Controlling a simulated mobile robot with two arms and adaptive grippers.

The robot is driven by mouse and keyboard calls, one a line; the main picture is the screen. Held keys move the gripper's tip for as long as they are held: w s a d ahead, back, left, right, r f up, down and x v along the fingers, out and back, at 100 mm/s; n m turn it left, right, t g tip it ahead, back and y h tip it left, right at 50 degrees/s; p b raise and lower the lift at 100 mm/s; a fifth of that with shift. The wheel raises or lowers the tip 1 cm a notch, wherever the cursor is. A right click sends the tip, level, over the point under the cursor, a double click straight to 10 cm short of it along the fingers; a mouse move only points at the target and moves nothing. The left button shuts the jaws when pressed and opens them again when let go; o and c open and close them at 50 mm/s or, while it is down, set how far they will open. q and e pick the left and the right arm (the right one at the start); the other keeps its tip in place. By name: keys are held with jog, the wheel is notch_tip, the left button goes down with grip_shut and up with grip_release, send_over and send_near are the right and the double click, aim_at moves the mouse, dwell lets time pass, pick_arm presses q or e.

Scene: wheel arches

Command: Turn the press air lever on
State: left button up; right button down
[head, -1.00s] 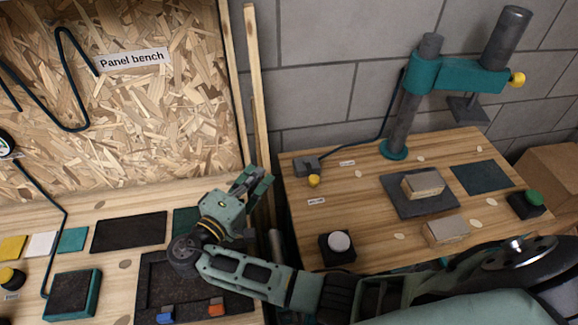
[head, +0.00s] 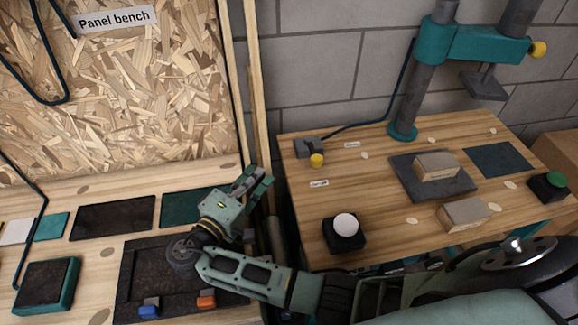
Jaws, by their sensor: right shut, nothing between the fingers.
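The press air lever shows as a small grey valve block (head: 308,147) with a yellow knob (head: 317,160) at the back left of the press table. Small labels lie near it; I cannot read them for certain. A dark hose runs from the block to the teal press (head: 462,45). My right gripper (head: 260,180) is shut and empty, left of the lever and apart from it, over the gap between the two benches. My left gripper is out of view.
The press table (head: 385,210) holds a white button box (head: 345,232), a green button box (head: 549,186), a wooden block (head: 437,165) on a dark plate and another block (head: 465,214). Wooden posts (head: 256,90) stand behind my gripper.

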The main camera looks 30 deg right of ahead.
aim_at(313, 150)
jog(key=w+d+p, duration=0.1)
jog(key=d, duration=0.2)
jog(key=w+d+p, duration=0.1)
jog(key=d+p, duration=0.1)
jog(key=d, duration=0.2)
jog(key=w+d+p, duration=0.1)
jog(key=d, duration=0.2)
jog(key=shift+w+d+f, duration=0.25)
jog(key=shift+d, duration=0.15)
jog(key=shift+s+d+f+p, duration=0.1)
jog(key=shift+s+d+p, duration=0.15)
jog(key=shift+p, duration=0.05)
jog(key=shift+f, duration=0.1)
jog(key=shift+s+d+n+t+y+p, duration=0.2)
jog(key=shift+n+t+y+p, duration=0.1)
jog(key=shift+t+p, duration=0.1)
